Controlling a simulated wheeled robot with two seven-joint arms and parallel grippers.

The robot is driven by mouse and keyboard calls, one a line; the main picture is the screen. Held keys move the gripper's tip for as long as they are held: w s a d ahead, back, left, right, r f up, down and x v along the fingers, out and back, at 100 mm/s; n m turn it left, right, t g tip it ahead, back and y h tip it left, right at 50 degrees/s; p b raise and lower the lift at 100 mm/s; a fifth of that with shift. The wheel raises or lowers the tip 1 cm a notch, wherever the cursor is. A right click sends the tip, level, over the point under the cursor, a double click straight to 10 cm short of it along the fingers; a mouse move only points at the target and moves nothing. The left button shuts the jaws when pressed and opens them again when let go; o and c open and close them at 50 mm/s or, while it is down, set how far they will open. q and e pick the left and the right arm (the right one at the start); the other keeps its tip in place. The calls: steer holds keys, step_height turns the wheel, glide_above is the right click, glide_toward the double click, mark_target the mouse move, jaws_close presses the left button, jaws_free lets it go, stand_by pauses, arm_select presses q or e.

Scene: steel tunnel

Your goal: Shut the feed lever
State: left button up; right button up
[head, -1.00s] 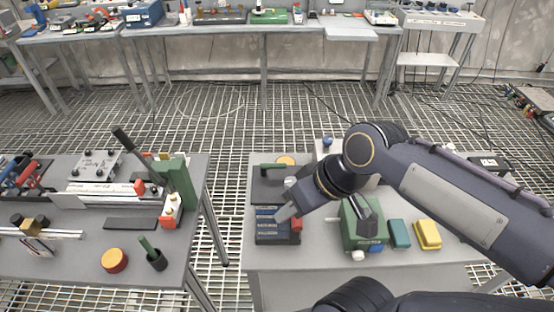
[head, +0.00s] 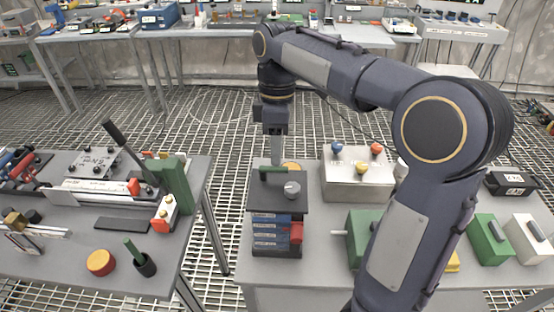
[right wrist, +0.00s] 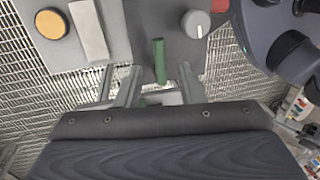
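The green lever (head: 277,169) lies across the dark top plate of a small box (head: 279,206) on the right table. I cannot read a label naming it the feed lever. A grey knob (head: 292,189) is beside it. My right gripper (head: 276,158) points down just above the lever. In the right wrist view the gripper (right wrist: 158,84) is open, with its fingertips apart on either side of the green lever's (right wrist: 160,62) near end. Whether the fingers touch it I cannot tell. My left gripper is not in view.
The box's front has blue panels and a red block (head: 296,233). A metal box (head: 352,180) with coloured knobs stands to the right. My right arm partly hides a green machine (head: 362,238). A gap separates the left table (head: 60,264) from this one.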

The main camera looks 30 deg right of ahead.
steer(key=shift+s+a+f, duration=0.1)
steer(key=shift+s+f, duration=0.05)
steer(key=shift+f, duration=0.6)
steer(key=shift+s+a+f, duration=0.1)
steer(key=shift+s+f, duration=0.05)
steer(key=shift+f, duration=0.6)
jaws_close()
